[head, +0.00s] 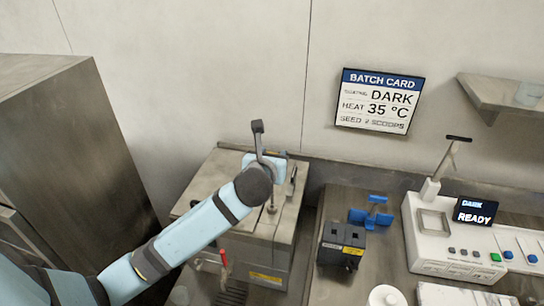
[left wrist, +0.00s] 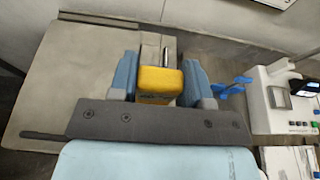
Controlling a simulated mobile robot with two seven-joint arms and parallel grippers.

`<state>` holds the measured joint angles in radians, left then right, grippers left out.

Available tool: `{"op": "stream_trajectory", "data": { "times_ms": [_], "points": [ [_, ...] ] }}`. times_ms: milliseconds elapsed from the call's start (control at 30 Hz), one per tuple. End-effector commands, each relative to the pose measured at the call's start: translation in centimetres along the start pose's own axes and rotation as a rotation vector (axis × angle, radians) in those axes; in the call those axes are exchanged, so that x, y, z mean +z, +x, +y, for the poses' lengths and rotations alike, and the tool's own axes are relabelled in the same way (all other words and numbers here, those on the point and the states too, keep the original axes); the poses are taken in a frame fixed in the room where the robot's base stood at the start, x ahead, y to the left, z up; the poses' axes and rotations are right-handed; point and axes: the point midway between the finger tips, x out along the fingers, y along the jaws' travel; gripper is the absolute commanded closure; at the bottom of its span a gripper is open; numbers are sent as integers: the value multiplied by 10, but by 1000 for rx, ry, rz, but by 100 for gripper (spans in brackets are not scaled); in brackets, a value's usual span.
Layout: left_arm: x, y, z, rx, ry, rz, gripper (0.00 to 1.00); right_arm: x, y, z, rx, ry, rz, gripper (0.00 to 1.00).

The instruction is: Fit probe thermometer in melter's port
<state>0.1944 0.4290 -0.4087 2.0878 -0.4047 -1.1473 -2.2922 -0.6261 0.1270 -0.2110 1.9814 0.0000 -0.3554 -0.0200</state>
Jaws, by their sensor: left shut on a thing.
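My left gripper (left wrist: 160,82) is shut on the probe thermometer, seen in the left wrist view as a yellow body (left wrist: 160,84) between blue-grey fingers. A short piece of its metal stem (left wrist: 165,56) shows beyond the body. In the head view my left gripper (head: 264,166) is over the back part of the melter (head: 212,184), a steel box with a flat top. The melter's top also shows in the left wrist view (left wrist: 75,70). The arm and gripper hide the yellow body in the head view. I cannot make out the port or whether the stem touches it. My right gripper is not in view.
Right of the melter are a black box (head: 342,243), a blue stand (head: 371,216) and a white machine (head: 435,235) with a READY screen. A batch card (head: 380,101) hangs on the wall. A tall steel cabinet (head: 75,140) stands left. A red-handled lever (head: 224,262) is on the melter's front.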

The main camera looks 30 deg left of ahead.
Motion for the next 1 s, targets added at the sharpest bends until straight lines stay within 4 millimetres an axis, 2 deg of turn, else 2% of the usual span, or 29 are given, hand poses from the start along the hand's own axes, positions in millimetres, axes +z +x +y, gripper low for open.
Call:
{"op": "stream_trajectory", "data": {
  "times_ms": [400, 1000],
  "points": [
    [-1, 0, 0, 0, 1, 0, 80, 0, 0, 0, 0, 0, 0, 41],
    [-15, 4, 0, 0, 0, 0, 80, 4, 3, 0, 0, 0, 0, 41]
  ]
}}
